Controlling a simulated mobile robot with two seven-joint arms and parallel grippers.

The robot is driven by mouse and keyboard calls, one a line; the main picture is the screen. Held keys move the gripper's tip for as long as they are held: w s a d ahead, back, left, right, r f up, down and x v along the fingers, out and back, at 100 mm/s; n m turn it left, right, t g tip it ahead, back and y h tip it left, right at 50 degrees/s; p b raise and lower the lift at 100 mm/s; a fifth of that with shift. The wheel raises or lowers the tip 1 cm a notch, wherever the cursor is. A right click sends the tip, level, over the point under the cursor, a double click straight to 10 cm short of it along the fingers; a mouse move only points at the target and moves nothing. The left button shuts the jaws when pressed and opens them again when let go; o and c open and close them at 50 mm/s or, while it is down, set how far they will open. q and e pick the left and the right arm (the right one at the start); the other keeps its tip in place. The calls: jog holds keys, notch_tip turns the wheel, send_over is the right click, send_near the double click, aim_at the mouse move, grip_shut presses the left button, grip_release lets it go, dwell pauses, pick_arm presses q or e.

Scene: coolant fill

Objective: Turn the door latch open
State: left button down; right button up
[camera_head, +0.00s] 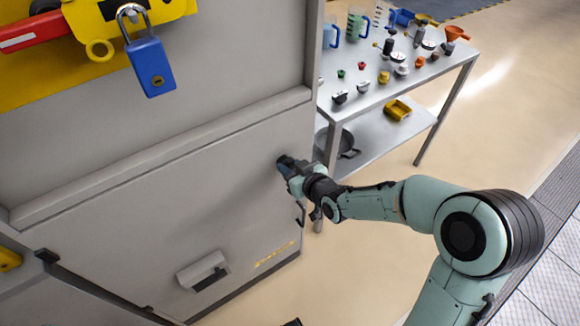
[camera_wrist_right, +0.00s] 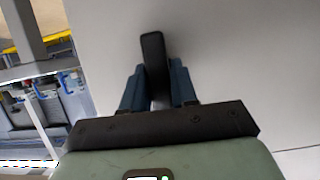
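The door latch (camera_wrist_right: 152,52) is a dark, narrow handle on the grey cabinet door (camera_head: 140,215), seen in the right wrist view. My right gripper (camera_head: 283,163) is at the door's right side in the head view, where it hides most of the latch. In the right wrist view, the blue fingers of my right gripper (camera_wrist_right: 158,82) lie on both sides of the latch, close against it with little or no gap. The latch's lower part is hidden between the fingers. My left gripper is not in view.
A blue padlock (camera_head: 150,65) hangs at the upper left near a red handle (camera_head: 35,32). A grey fitting with a dark slot (camera_head: 204,271) sits low on the door. A metal table (camera_head: 345,110) with jugs, caps and funnels stands right behind. The floor beyond is clear.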

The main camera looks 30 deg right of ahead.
grip_shut()
jog(key=shift+d+m+y+p, duration=0.1)
jog(key=shift+m+y+p, duration=0.5)
jog(key=shift+m+y, duration=0.25)
jog(key=m+y+p, duration=0.1)
jog(key=m+p, duration=0.1)
jog(key=p, duration=0.1)
jog(key=shift+d+m+y, duration=0.15)
jog(key=shift+m+y, duration=0.1)
jog(key=shift+m, duration=0.1)
jog(key=shift+m+t+y+p, duration=0.3)
jog(key=shift+m+y+p, duration=0.3)
jog(key=shift+m+p, duration=0.4)
jog(key=m+y, duration=0.1)
jog(key=m+p, duration=0.1)
jog(key=m, duration=0.1)
jog(key=shift+d+f+t+y, duration=0.15)
jog(key=shift+f+t+y, duration=0.05)
jog(key=shift+t+y, duration=0.2)
jog(key=shift+f+m+t+y+p, duration=0.15)
jog(key=shift+m+t+y+p, duration=0.4)
jog(key=shift+m, duration=1.45)
jog(key=o, duration=0.9)
grip_release()
jog(key=shift+w, duration=0.1)
jog(key=shift+c, duration=0.2)
